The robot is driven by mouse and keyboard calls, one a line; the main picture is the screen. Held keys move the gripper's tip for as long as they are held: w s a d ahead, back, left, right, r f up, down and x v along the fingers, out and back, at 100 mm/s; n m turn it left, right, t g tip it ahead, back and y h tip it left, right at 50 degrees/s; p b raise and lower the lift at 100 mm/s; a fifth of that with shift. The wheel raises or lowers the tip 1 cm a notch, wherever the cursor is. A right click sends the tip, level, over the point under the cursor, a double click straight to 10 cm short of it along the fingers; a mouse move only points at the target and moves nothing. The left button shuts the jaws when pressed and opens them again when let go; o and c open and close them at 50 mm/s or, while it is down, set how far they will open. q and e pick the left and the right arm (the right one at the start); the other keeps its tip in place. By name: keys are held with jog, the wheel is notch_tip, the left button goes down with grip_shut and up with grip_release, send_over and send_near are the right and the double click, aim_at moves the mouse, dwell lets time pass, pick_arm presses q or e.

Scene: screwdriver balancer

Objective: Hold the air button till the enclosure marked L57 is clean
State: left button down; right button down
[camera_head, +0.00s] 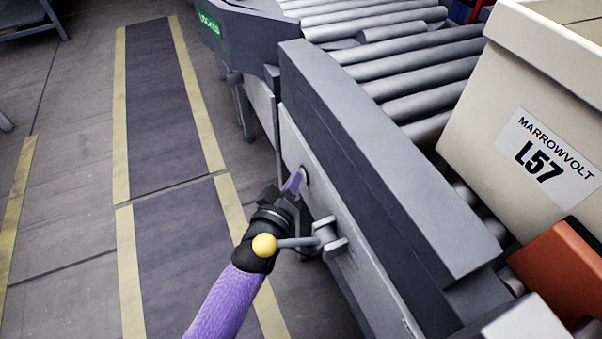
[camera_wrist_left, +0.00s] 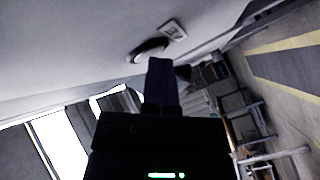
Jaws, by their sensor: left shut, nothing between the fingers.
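The beige enclosure (camera_head: 510,88) marked L57 stands on the conveyor rollers at the right, with its label (camera_head: 548,160) facing me. Its inside is mostly out of view, so I cannot tell how clean it is. A dark round button (camera_head: 305,174) sits on the conveyor's pale side panel; it also shows in the left wrist view (camera_wrist_left: 148,50). My left gripper (camera_head: 293,181) is shut and empty, its purple fingertips right at the button. I cannot tell whether they press it. My right gripper is not in view.
An orange block (camera_head: 560,268) is near the enclosure at the lower right. The striped floor (camera_head: 165,110) at left is clear.

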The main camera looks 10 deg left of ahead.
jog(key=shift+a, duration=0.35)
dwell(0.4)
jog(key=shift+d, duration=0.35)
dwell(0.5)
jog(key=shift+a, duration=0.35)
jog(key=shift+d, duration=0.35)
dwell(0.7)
pick_arm(q)
jog(key=shift+a, duration=0.1)
jog(key=shift+s+a+p, duration=0.4)
jog(key=shift+s+a, duration=0.1)
jog(key=shift+a, duration=0.1)
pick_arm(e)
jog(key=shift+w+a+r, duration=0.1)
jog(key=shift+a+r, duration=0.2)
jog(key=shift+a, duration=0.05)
